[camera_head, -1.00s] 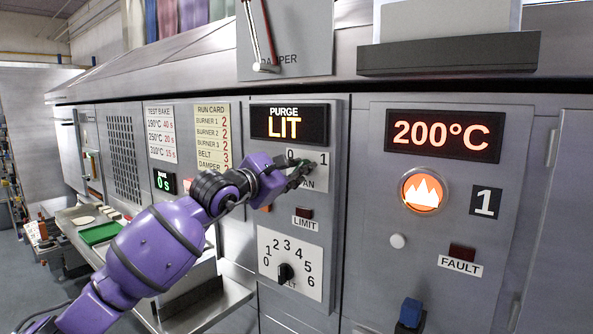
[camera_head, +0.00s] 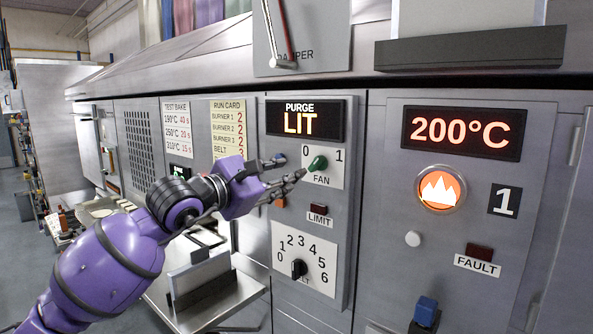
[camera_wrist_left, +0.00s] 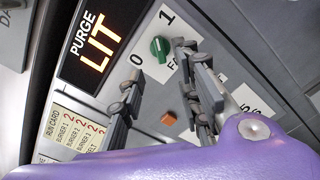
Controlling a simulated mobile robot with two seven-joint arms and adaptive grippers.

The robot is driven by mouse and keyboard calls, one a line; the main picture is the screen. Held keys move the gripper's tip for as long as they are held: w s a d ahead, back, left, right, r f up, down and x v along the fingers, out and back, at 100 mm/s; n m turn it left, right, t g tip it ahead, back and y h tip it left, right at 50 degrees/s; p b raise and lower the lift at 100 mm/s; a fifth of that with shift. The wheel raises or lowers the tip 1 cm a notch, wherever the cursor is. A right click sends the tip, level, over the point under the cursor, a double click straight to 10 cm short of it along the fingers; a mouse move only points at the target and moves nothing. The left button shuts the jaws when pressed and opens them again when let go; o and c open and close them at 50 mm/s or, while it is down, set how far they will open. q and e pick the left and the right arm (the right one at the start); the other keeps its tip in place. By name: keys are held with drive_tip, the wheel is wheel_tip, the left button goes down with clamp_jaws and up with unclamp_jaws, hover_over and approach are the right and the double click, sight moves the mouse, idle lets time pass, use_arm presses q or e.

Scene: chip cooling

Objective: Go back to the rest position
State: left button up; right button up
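My left gripper (camera_head: 291,168) is in front of the panel, just left of the green fan knob (camera_head: 317,163). Its fingers are apart with nothing between them, and they look clear of the knob. In the left wrist view, the two fingers (camera_wrist_left: 157,66) stand spread, with the green knob (camera_wrist_left: 160,48) beyond the tips. The knob is turned slantwise, its upper end towards the 1. My purple left arm reaches in from the lower left. My right gripper is not in view.
The purge display (camera_head: 304,121) reads LIT and the temperature display (camera_head: 462,132) reads 200°C. A metal shelf (camera_head: 235,300) juts out under my forearm. The damper lever (camera_head: 278,35) hangs above.

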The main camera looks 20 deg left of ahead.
use_arm(q)
drive_tip(key=shift+s+a, duration=0.25)
drive_tip(key=shift+s, duration=0.45)
